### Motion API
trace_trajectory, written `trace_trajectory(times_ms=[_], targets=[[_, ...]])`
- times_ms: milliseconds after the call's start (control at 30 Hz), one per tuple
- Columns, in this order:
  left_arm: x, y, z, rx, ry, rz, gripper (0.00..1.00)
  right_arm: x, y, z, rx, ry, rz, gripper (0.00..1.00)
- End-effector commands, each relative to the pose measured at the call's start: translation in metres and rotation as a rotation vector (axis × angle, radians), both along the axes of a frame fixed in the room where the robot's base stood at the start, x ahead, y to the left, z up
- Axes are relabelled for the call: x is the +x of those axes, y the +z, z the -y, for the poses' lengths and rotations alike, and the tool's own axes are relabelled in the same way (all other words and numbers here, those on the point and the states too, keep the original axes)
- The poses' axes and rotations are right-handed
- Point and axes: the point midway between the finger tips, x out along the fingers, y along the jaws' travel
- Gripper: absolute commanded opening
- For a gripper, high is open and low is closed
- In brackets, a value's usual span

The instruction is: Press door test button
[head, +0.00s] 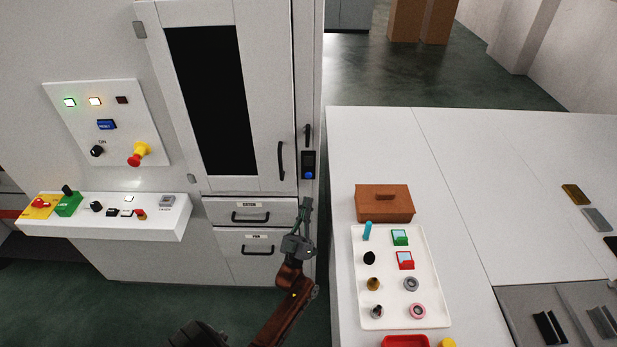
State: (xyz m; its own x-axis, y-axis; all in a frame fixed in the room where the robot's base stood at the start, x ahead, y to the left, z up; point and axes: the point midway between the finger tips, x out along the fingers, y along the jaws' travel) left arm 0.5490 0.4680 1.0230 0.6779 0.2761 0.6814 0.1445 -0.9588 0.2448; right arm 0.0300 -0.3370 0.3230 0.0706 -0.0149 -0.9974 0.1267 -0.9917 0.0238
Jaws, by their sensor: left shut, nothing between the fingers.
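A black switch plate (308,160) with a round blue button (309,175) is mounted on the narrow white strip right of the cabinet door. My left gripper (306,204) is shut and empty, pointing up the cabinet front. In the picture its tip is a little below the blue button; I cannot tell the depth gap, but a visible gap separates them in the picture. The button's label cannot be read. My right gripper is not in view.
The cabinet door (265,90) has a dark window and black handle; two drawers (250,212) are below. A control panel (107,125) and button shelf (100,216) are left. The right table (480,180) holds a brown box (383,203) and a white tray (400,322) of small parts.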

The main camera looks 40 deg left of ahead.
Motion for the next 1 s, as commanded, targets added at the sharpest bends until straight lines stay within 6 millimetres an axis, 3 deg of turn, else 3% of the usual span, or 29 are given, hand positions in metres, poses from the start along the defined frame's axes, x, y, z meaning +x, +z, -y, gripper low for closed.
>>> trace_trajectory(times_ms=[167, 700, 1000], targets=[[0.007, -0.001, -0.005, 0.002, -0.001, 0.0, 0.0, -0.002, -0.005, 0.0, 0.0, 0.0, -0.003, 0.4], [0.058, -0.002, -0.049, 0.001, 0.0, -0.001, 0.0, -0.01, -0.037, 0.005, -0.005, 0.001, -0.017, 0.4], [0.068, -0.001, -0.057, 0.0, 0.0, -0.002, 0.0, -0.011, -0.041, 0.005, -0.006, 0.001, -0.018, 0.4]])
